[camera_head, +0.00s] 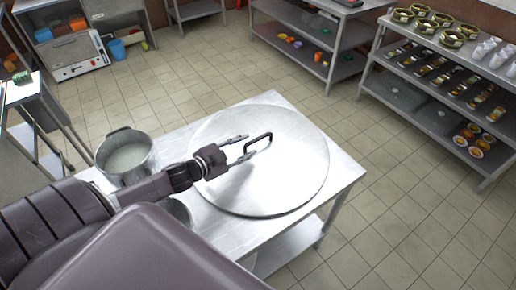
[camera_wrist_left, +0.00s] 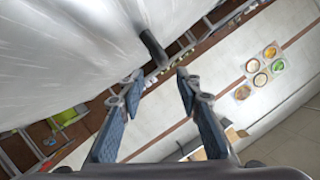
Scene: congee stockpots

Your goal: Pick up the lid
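The lid (camera_head: 300,170) is a large round silver disc lying on a steel table, with a black bar handle (camera_head: 262,138) standing on top. In the left wrist view the handle (camera_wrist_left: 153,47) shows end-on, just beyond and between the fingertips, beside the shiny lid (camera_wrist_left: 70,50). My left gripper (camera_head: 242,148) reaches over the lid from the left. Its two fingers are apart and point at the near end of the handle. The wrist view shows the same open gripper (camera_wrist_left: 158,78) with nothing held between the fingers. My right gripper is not in view.
A metal pot (camera_head: 127,155) with pale contents stands on the steel table (camera_head: 340,172) left of the lid. My arm partly hides another vessel below it. Shelves (camera_head: 440,85) with bowls and food stand at right. Tiled floor (camera_head: 400,215) around the table is clear.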

